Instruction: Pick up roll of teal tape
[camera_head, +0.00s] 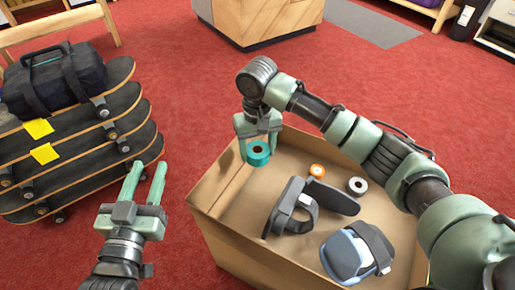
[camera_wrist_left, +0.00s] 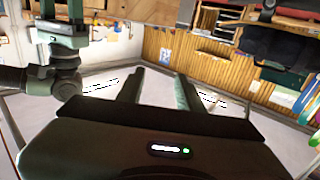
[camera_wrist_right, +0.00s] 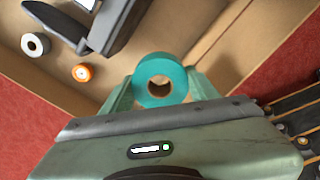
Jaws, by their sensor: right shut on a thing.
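The roll of teal tape (camera_head: 258,154) is in the fingers of my right gripper (camera_head: 258,140), at the far left corner of the cardboard box (camera_head: 225,190). In the right wrist view the teal roll (camera_wrist_right: 160,68) sits between the two fingers of my right gripper (camera_wrist_right: 160,90), its hole facing the camera. The right gripper is shut on it. Whether the roll touches the box floor I cannot tell. My left gripper (camera_head: 145,185) is open and empty, left of the box, its fingers apart.
The box also holds an orange tape roll (camera_head: 317,171), a white tape roll (camera_head: 357,186), a dark grey headset-like item (camera_head: 292,208) and a blue-grey one (camera_head: 346,256). Stacked skateboards (camera_head: 90,150) with a black bag (camera_head: 55,80) on top stand at left. Red carpet lies open behind the box.

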